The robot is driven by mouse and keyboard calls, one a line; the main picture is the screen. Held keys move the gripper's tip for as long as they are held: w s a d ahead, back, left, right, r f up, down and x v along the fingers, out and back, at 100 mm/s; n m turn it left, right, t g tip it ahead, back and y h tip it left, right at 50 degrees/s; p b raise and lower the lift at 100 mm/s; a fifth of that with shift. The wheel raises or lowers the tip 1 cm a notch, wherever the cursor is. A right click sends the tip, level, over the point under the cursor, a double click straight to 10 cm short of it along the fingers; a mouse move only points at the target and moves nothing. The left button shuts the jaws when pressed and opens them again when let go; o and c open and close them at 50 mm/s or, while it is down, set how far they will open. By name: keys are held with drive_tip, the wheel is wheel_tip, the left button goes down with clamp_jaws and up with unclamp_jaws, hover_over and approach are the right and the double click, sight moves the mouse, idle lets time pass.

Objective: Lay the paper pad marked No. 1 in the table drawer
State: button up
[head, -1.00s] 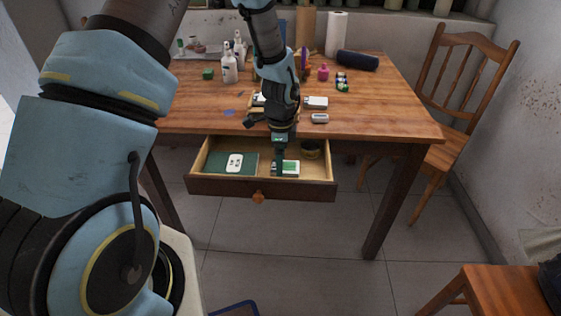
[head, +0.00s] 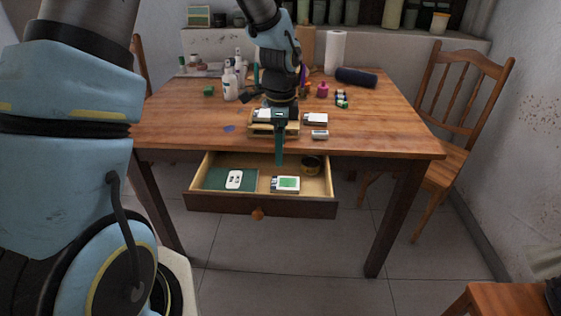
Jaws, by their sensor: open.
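The table drawer (head: 262,204) is pulled out below the table's front edge. A small white pad with a green face (head: 285,184) lies flat in the drawer's right half, near its front wall. I cannot read its number. My gripper (head: 279,160) is open and empty, pointing down above the drawer behind this pad, apart from it. Other white pads lie on the tabletop, one (head: 314,119) to the right of my gripper and another (head: 263,115) on a wooden tray (head: 262,132), partly hidden by my wrist.
The drawer also holds a dark green book or mat (head: 215,178), a white card-like item (head: 234,179) and a dark round tin (head: 311,165). Bottles (head: 230,84), a grey eraser-like block (head: 320,134) and a dark roll (head: 356,77) are on the table (head: 385,130). A chair (head: 460,100) stands at right.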

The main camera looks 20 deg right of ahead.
drive_tip(key=s+a+r+n, duration=0.1)
drive_tip(key=a+r+n, duration=0.1)
drive_tip(key=a+n, duration=0.5)
drive_tip(key=s+a+r+n+t, duration=0.1)
drive_tip(key=s+a+r+n, duration=0.1)
drive_tip(key=a+n, duration=0.5)
drive_tip(key=s+a+r+n, duration=0.1)
drive_tip(key=a+r+n, duration=0.2)
drive_tip(key=a+n, duration=0.5)
drive_tip(key=a, duration=0.7)
drive_tip(key=shift+s+t, duration=0.3)
wheel_tip(320, 180, up, 4)
drive_tip(key=p, duration=0.4)
drive_tip(key=shift+r, duration=0.15)
